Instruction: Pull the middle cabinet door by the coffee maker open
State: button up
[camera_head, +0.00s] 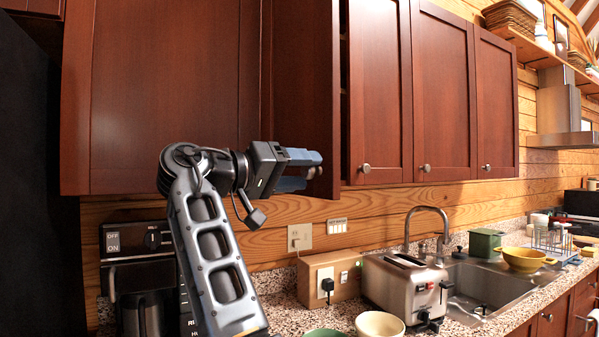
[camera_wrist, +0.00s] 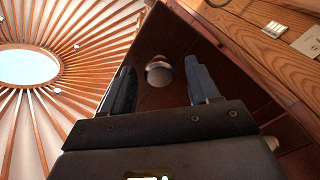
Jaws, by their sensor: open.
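The middle cabinet door (camera_head: 300,80) is a dark red-brown panel above and right of the coffee maker (camera_head: 140,285). A dark gap shows along its right edge, so it looks slightly ajar. My gripper (camera_head: 314,168) is at its lower right corner. In the wrist view, the door's round metal knob (camera_wrist: 159,71) sits between the two open fingers of my gripper (camera_wrist: 162,88), nearer the left one. I see space on both sides of the knob.
A wide closed-looking cabinet door (camera_head: 165,95) is to the left; several knobbed doors (camera_head: 380,90) run on to the right. Below are a toaster (camera_head: 405,285), bowls (camera_head: 380,325), a faucet (camera_head: 428,225) and a sink (camera_head: 485,285). A dark tall surface (camera_head: 30,180) stands far left.

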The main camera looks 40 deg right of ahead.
jog(key=a+b, duration=0.2)
jog(key=a, duration=0.5)
jog(key=shift+w+a, duration=0.2)
jog(key=shift+a, duration=0.15)
